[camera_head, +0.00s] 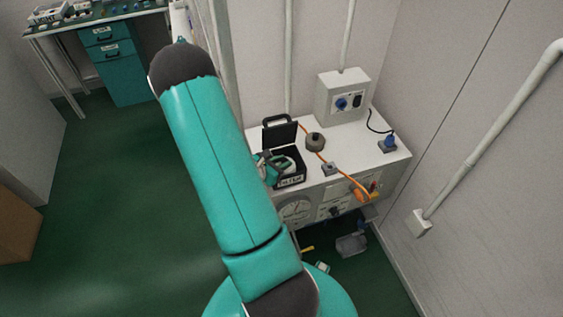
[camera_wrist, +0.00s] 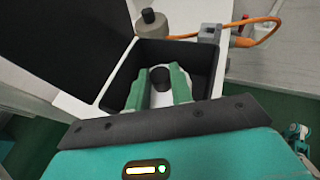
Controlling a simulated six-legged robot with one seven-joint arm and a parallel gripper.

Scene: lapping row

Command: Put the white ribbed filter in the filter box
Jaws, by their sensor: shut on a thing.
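The filter box (camera_head: 291,181) is a black box with a raised lid and a white label on its front, standing on the white bench top. In the wrist view the open box (camera_wrist: 204,58) surrounds my fingers, with its dark lid up at the left. My gripper (camera_wrist: 158,82) has its two green fingers down inside the box opening, shut on the white filter (camera_wrist: 161,99), which shows a black round top. The filter is between the fingers and within the box walls; its ribs and underside are hidden, so I cannot tell if it touches the floor.
A dark round knob-like object (camera_head: 315,142) and an orange cable (camera_head: 333,167) lie right of the box. A grey socket unit (camera_head: 343,97) stands behind on the bench. A small blue-topped item (camera_head: 389,142) sits at the bench's right.

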